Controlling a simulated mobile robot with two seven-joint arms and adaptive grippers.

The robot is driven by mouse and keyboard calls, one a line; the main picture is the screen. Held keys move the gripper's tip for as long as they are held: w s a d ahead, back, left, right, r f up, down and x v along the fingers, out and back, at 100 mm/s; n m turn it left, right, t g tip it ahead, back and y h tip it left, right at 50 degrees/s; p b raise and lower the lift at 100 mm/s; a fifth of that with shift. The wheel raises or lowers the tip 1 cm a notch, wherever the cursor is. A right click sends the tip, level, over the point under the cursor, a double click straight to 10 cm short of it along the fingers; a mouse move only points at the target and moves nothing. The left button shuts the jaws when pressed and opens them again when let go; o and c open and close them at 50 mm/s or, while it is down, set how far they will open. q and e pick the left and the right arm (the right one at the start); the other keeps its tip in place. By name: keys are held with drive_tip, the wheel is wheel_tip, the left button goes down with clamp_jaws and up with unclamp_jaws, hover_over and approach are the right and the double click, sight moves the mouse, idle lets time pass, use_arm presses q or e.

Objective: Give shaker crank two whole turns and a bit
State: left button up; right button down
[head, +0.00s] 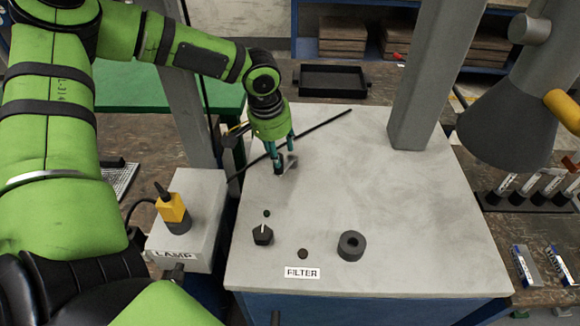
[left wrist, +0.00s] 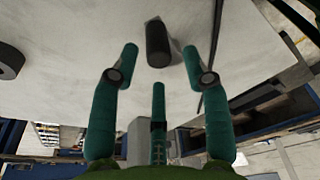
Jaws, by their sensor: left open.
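My left gripper (head: 280,157) points down over the back left of the grey table top. Its teal fingers are spread and open in the left wrist view (left wrist: 160,62). A dark upright cylinder on a small grey piece (left wrist: 157,44) shows just beyond the fingertips, with no finger clearly touching it. In the head view a small grey piece (head: 291,163) shows beside the fingers, partly hidden. This may be the shaker crank; no label names it. My right gripper is not in view.
On the grey top (head: 390,220) stand a black pointer knob (head: 263,236), a dark ring (head: 351,246) and a FILTER label (head: 302,272). A LAMP box (head: 188,215) with a yellow switch (head: 172,208) is at left.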

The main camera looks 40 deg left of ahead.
use_arm(q)
wheel_tip(320, 180, up, 5)
drive_tip(key=p, duration=0.3)
drive_tip(key=shift+r+p, duration=0.1)
drive_tip(key=shift+p, duration=0.2)
